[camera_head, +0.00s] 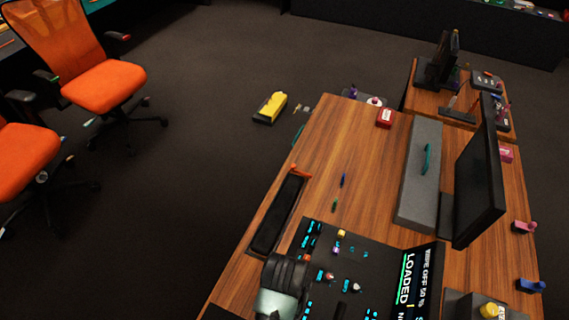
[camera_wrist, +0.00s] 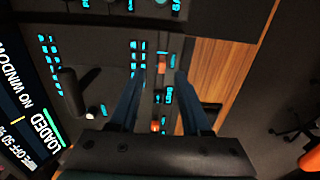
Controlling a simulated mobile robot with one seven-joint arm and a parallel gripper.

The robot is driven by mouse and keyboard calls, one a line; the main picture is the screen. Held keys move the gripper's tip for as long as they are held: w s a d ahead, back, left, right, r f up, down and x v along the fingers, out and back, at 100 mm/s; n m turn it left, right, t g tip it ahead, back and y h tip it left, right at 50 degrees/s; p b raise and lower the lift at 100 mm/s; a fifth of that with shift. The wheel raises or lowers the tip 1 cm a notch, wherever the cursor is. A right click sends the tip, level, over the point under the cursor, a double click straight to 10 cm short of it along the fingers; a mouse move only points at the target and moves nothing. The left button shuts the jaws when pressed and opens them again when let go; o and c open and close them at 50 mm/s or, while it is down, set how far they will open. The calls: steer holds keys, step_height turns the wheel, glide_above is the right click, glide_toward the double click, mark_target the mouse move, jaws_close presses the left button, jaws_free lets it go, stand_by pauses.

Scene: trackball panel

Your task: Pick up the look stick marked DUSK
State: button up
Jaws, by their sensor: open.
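No marking that reads DUSK is legible in either view, so I cannot tell which piece is the look stick. The black control panel (camera_head: 325,262) sits on the wooden desk with glowing cyan labels and several small knobs and sticks, among them a yellow-topped one (camera_head: 341,234) and a red one (camera_head: 329,276). In the wrist view my gripper (camera_wrist: 160,60) is open and empty over the panel, its two dark fingers apart. Orange-red knobs (camera_wrist: 162,58) show between the fingers. A black stick (camera_wrist: 77,92) stands on the panel to their left.
A screen reading LOADED (camera_head: 412,280) borders the panel. A black tray (camera_head: 277,215) lies along the desk's left edge. Orange chairs (camera_head: 103,88) stand on the floor at left.

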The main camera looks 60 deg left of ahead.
steer(key=shift+a+f, duration=0.2)
steer(key=shift+f, duration=2.75)
jaws_close()
